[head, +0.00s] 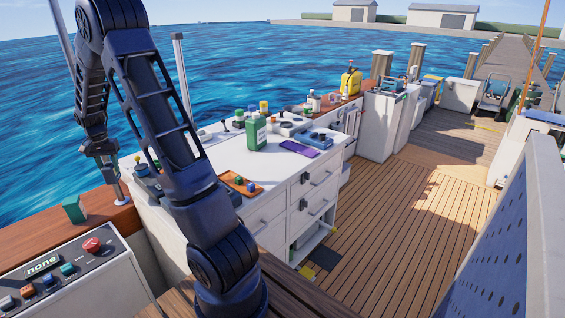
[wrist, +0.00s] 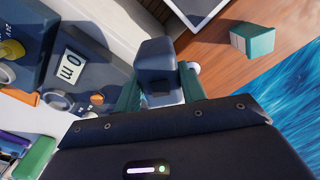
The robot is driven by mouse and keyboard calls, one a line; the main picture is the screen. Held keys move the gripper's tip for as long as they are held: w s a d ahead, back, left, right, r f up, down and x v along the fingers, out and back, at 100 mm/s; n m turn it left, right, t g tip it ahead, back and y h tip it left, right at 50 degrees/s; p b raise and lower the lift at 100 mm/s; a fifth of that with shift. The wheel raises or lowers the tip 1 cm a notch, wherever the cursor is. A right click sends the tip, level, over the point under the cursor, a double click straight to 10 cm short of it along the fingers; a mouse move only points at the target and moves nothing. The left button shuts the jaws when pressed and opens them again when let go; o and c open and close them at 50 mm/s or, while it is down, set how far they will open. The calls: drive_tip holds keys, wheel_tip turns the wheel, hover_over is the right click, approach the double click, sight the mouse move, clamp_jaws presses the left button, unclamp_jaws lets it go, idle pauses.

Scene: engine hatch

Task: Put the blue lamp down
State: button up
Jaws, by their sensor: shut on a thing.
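My gripper (wrist: 160,84) is shut on the blue lamp (wrist: 156,56), a dark blue-grey, block-shaped thing between two green fingers in the wrist view. The fingers hide part of its sides, and its lower end is not clear. In the head view my gripper (head: 103,150) hangs at the left, near the wooden rail and the left end of the white counter. The lamp cannot be made out clearly there. Whether it touches anything below cannot be told.
A teal block (wrist: 253,40) lies on the wooden rail (wrist: 215,62), beside the water. A depth instrument (wrist: 75,62) sits left of the lamp. The white counter (head: 212,160) holds a green bottle (head: 256,133), purple cloth (head: 299,149) and orange tray (head: 232,179). A button panel (head: 60,270) stands lower left.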

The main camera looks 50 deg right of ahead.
drive_tip(key=s+d+r+m, duration=0.2)
drive_tip(key=d+m, duration=0.3)
drive_tip(key=d, duration=0.8)
drive_tip(key=s+d+r+m, duration=0.2)
drive_tip(key=d+m, duration=0.3)
drive_tip(key=d, duration=0.7)
drive_tip(key=s+d+r+m, duration=0.2)
drive_tip(key=d+m, duration=0.3)
drive_tip(key=d, duration=0.8)
drive_tip(key=s+d+r+m, duration=0.2)
drive_tip(key=s+d+m, duration=0.5)
drive_tip(key=s+d, duration=0.65)
drive_tip(key=s+d+r+m, duration=0.2)
drive_tip(key=s+d+m, duration=0.5)
drive_tip(key=s+d, duration=0.65)
drive_tip(key=w+f, duration=0.1)
drive_tip(key=f, duration=0.5)
drive_tip(key=w+d+f, duration=0.1)
drive_tip(key=f, duration=0.5)
drive_tip(key=w+d+f, duration=0.1)
drive_tip(key=f, duration=0.5)
drive_tip(key=shift+f, duration=0.4)
drive_tip(key=o, duration=1)
drive_tip(key=shift+f, duration=0.15)
drive_tip(key=shift+o, duration=0.5)
